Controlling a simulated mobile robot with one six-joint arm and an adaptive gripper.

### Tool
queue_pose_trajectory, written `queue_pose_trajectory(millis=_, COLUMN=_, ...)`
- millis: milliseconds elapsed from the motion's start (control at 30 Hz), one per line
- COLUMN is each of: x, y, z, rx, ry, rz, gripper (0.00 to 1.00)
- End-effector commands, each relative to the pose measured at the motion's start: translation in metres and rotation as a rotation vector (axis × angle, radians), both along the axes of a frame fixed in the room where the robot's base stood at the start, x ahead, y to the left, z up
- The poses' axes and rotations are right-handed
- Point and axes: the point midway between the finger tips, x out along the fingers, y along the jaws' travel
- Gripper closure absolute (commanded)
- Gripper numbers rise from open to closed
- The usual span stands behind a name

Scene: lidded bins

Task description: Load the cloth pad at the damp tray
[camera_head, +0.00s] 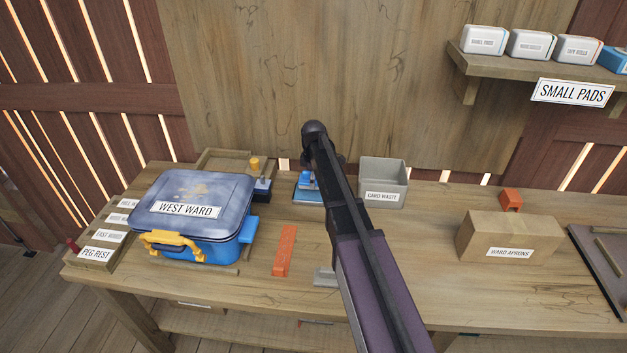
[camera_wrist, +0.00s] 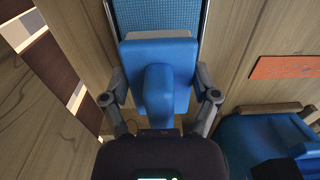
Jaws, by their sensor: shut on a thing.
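The cloth pad (camera_wrist: 180,60) is a blue block with a rounded blue grip and a pale edge strip. My gripper (camera_wrist: 160,85) is shut on it, one finger on each side. The damp tray (camera_wrist: 157,14), blue and textured with a thin metal rim, lies beneath and beyond the pad in the wrist view. In the head view, the pad (camera_head: 305,180) shows at the tray (camera_head: 309,198), left of my arm, which hides my gripper. I cannot tell whether pad and tray touch.
A blue bin (camera_head: 238,245) with a closed grey "WEST WARD" lid (camera_head: 190,188) and yellow latch stands left. An orange bar (camera_head: 285,250) lies between it and my arm. A grey card-waste bin (camera_head: 383,180) stands close right of the tray. A cardboard box (camera_head: 510,232) sits farther right.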

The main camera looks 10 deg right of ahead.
Motion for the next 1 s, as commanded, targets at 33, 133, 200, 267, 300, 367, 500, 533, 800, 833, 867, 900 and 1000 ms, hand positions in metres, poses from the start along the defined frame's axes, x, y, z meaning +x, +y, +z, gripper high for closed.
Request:
queue_pose_trajectory(millis=33, x=0.0, y=0.0, z=-0.009, rx=0.0, ry=0.0, rz=0.0, gripper=0.6)
queue_pose_trajectory(millis=133, x=0.0, y=0.0, z=-0.015, rx=0.0, ry=0.0, rz=0.0, gripper=0.6)
queue_pose_trajectory(millis=200, x=0.0, y=0.0, z=-0.019, rx=0.0, ry=0.0, rz=0.001, gripper=0.6)
queue_pose_trajectory(millis=267, x=0.0, y=0.001, z=-0.022, rx=0.0, ry=0.0, rz=0.001, gripper=0.6)
queue_pose_trajectory(millis=300, x=0.0, y=0.001, z=-0.023, rx=0.0, ry=0.0, rz=0.001, gripper=0.6)
queue_pose_trajectory(millis=367, x=0.0, y=0.001, z=-0.025, rx=0.0, ry=0.0, rz=0.001, gripper=0.6)
queue_pose_trajectory(millis=500, x=0.0, y=0.001, z=-0.026, rx=0.0, ry=0.0, rz=0.001, gripper=0.6)
queue_pose_trajectory(millis=533, x=0.0, y=0.001, z=-0.026, rx=0.0, ry=0.0, rz=0.001, gripper=0.6)
queue_pose_trajectory(millis=800, x=0.0, y=0.001, z=-0.026, rx=0.0, ry=0.0, rz=0.002, gripper=0.6)
queue_pose_trajectory(millis=833, x=0.0, y=0.001, z=-0.026, rx=0.0, ry=0.0, rz=0.002, gripper=0.6)
queue_pose_trajectory(millis=867, x=0.0, y=0.002, z=-0.026, rx=0.0, ry=0.0, rz=0.002, gripper=0.6)
queue_pose_trajectory(millis=900, x=0.0, y=0.002, z=-0.026, rx=0.0, ry=0.0, rz=0.002, gripper=0.6)
queue_pose_trajectory(millis=1000, x=0.0, y=0.002, z=-0.026, rx=0.0, ry=0.0, rz=0.002, gripper=0.6)
